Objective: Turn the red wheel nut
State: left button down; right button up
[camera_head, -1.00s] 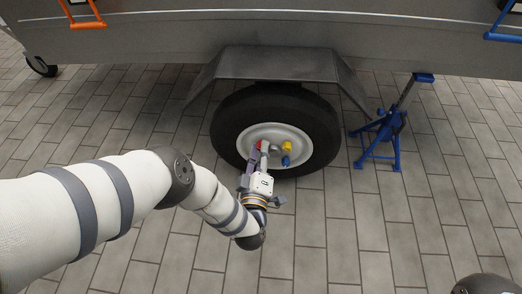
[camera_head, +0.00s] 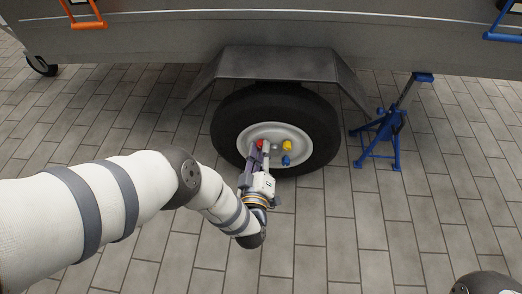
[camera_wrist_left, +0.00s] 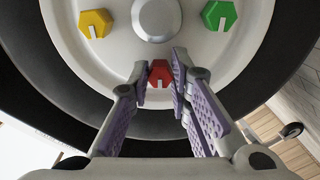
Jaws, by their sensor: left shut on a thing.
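The red wheel nut (camera_wrist_left: 160,73) sits on the pale wheel rim below the round hub in the left wrist view. My left gripper (camera_wrist_left: 161,66) has a purple-padded finger on each side of it and is shut on it. In the head view the red nut (camera_head: 259,144) shows just beyond the fingertips of my left gripper (camera_head: 263,151), and the fingers partly hide it. The wheel (camera_head: 319,118) has a black tyre and stands upright under a grey fender. My right gripper is not in view.
A yellow nut (camera_head: 287,146) and a blue nut (camera_head: 286,160) are close to the right of my fingers. A green nut (camera_wrist_left: 219,14) shows in the wrist view. A blue jack stand (camera_head: 385,130) stands right of the wheel. The paved floor in front is clear.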

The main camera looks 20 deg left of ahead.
pick_arm(q)
jog(key=shift+s+f, duration=0.1)
jog(key=c, duration=1.5)
grip_release()
jog(key=v, duration=1.2)
